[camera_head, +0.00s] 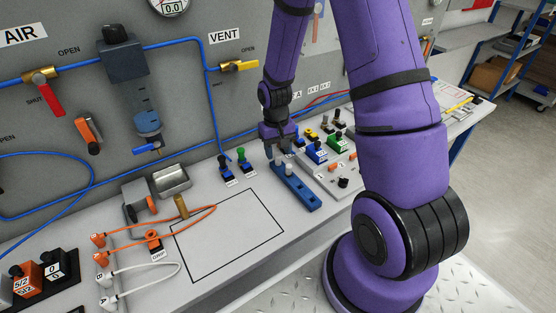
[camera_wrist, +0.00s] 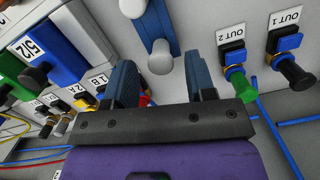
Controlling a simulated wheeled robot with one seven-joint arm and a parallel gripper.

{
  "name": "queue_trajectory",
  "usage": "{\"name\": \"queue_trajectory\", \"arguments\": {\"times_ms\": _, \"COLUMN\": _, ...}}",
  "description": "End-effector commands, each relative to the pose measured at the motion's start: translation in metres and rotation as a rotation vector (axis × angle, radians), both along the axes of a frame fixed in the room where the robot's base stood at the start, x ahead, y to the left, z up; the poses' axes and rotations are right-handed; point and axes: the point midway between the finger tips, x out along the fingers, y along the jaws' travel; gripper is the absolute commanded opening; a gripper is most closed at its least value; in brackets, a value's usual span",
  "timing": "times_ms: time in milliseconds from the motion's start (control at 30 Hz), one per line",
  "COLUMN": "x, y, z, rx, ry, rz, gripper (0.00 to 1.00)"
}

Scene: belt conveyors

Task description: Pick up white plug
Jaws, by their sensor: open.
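A blue bar (camera_head: 303,195) lies on the bench in the head view and carries short white plugs. One white plug (camera_head: 288,170) stands on it just in front of my gripper (camera_head: 279,148). In the wrist view the blue bar (camera_wrist: 160,24) is at the top centre. A white plug (camera_wrist: 160,60) shows between the two fingers of my gripper (camera_wrist: 161,80), with space on both sides. A second white plug (camera_wrist: 132,8) is at the top edge. My gripper is open and empty. Whether its fingertips reach down to the plug's height I cannot tell.
Two valves, OUT 2 (camera_wrist: 236,62) with a green plug and OUT 1 (camera_wrist: 287,50), stand close to the right finger. A blue 5/2 block (camera_wrist: 45,50) is on the left. An empty outlined rectangle (camera_head: 225,235) lies on the bench front.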

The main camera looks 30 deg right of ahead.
Motion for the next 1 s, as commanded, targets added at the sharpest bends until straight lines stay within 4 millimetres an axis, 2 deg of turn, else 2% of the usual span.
{"name": "queue_trajectory", "arguments": {"times_ms": 100, "x": -0.002, "y": 0.001, "z": -0.016, "rx": 0.0, "ry": 0.003, "rz": -0.001, "gripper": 0.51}}
{"name": "queue_trajectory", "arguments": {"times_ms": 200, "x": -0.002, "y": 0.001, "z": -0.023, "rx": 0.0, "ry": 0.001, "rz": -0.001, "gripper": 0.51}}
{"name": "queue_trajectory", "arguments": {"times_ms": 467, "x": -0.003, "y": 0.001, "z": -0.025, "rx": 0.0, "ry": -0.001, "rz": 0.0, "gripper": 0.51}}
{"name": "queue_trajectory", "arguments": {"times_ms": 500, "x": -0.003, "y": 0.001, "z": -0.025, "rx": 0.0, "ry": -0.001, "rz": 0.0, "gripper": 0.48}}
{"name": "queue_trajectory", "arguments": {"times_ms": 700, "x": -0.003, "y": 0.001, "z": -0.025, "rx": 0.0, "ry": -0.001, "rz": 0.0, "gripper": 0.02}}
{"name": "queue_trajectory", "arguments": {"times_ms": 733, "x": -0.003, "y": 0.001, "z": -0.025, "rx": 0.0, "ry": -0.001, "rz": 0.0, "gripper": 0.0}}
{"name": "queue_trajectory", "arguments": {"times_ms": 1000, "x": -0.002, "y": 0.001, "z": -0.025, "rx": 0.0, "ry": -0.001, "rz": 0.0, "gripper": 0.0}}
